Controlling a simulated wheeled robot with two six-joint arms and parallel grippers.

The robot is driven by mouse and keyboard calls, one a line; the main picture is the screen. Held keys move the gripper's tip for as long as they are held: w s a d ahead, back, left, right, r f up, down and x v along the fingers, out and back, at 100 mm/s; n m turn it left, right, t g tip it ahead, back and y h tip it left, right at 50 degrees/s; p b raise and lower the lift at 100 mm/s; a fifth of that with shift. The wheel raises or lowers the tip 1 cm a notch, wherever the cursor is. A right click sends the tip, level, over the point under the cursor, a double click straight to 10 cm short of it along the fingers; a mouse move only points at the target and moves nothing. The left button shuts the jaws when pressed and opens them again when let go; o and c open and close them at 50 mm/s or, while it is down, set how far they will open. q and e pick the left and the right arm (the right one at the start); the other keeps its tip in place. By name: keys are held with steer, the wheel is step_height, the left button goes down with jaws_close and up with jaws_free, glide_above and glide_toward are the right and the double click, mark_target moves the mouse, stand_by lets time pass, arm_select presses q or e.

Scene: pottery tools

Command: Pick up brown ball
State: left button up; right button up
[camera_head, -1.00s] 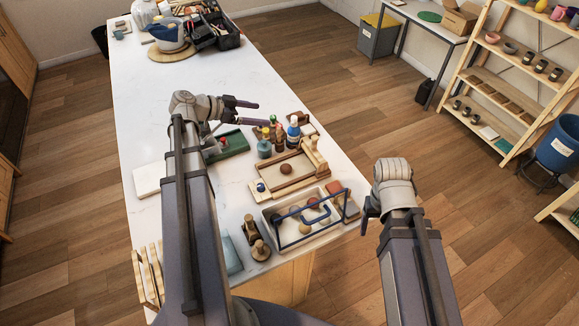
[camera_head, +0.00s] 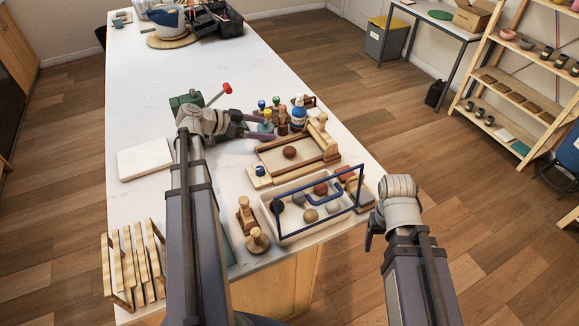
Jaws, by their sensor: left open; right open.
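A brown ball (camera_head: 289,152) rests on a wooden board with raised edges (camera_head: 270,160) on the white table. More balls lie in a blue-framed tray in front of it, among them a reddish-brown ball (camera_head: 321,188), a tan ball (camera_head: 310,215) and a grey ball (camera_head: 333,207). My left gripper (camera_head: 268,128) is open and empty, behind and to the left of the ball on the board, near the small bottles. My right gripper (camera_head: 369,240) is open beyond the table's right edge, right of the tray; its fingers are partly hidden by its wrist.
Small bottles (camera_head: 283,120) and a blue-and-white bottle (camera_head: 298,112) stand behind the board. The tray's blue handle frame (camera_head: 276,222) rises above its balls. Wooden tools (camera_head: 258,240) and a slatted rack (camera_head: 130,262) stand at the front left. The table's far middle is clear.

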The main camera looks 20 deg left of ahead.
arm_select(q)
steer(key=b, duration=1)
glide_toward(284, 152)
steer(key=shift+w+d+f, duration=0.1)
steer(key=shift+d+f, duration=0.6)
steer(key=shift+f, duration=0.3)
steer(key=shift+d, duration=0.1)
steer(key=shift+b+x, duration=0.4)
steer(key=shift+x, duration=0.8)
steer(key=shift+w+d, duration=0.1)
steer(key=shift+w, duration=0.3)
steer(key=x, duration=0.1)
steer(key=b+x, duration=0.1)
steer(key=x, duration=0.2)
steer(key=shift+w+r+b, duration=0.15)
steer(key=shift+w+b, duration=0.15)
steer(key=shift+w, duration=0.25)
steer(key=c, duration=1.5)
